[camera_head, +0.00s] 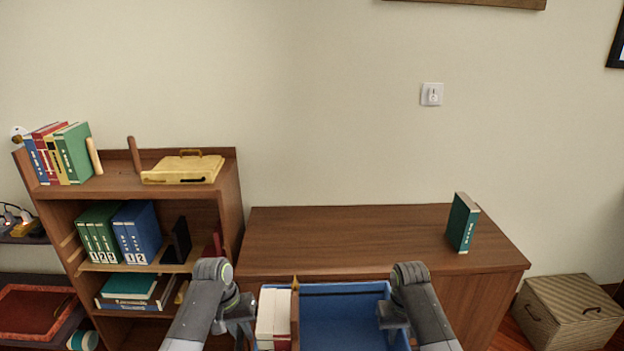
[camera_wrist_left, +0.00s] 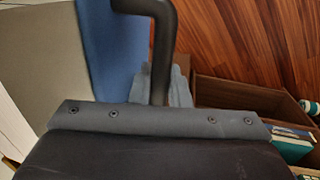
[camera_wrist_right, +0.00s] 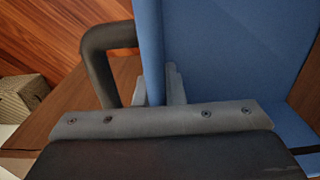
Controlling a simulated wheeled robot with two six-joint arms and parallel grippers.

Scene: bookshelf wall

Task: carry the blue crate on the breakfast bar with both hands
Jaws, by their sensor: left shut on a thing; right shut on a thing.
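The blue crate (camera_head: 345,318) is in front of me at the bottom of the head view, close to the front of the wooden cabinet. Cream and brown things stand in its left part; the rest looks empty. My left gripper (camera_head: 240,318) is shut on the crate's left side, by a dark handle (camera_wrist_left: 160,40). My right gripper (camera_head: 392,318) is shut on the right side, by another dark handle (camera_wrist_right: 97,65). Blue crate wall also shows in the left wrist view (camera_wrist_left: 110,45) and right wrist view (camera_wrist_right: 225,50). The crate's lower part is out of view.
The wooden cabinet top (camera_head: 340,235) is mostly clear, with one green book (camera_head: 462,222) upright at its right. A bookshelf (camera_head: 228,195) with books and a yellow case (camera_head: 185,168) stands left. A woven box (camera_head: 570,310) sits on the floor at right.

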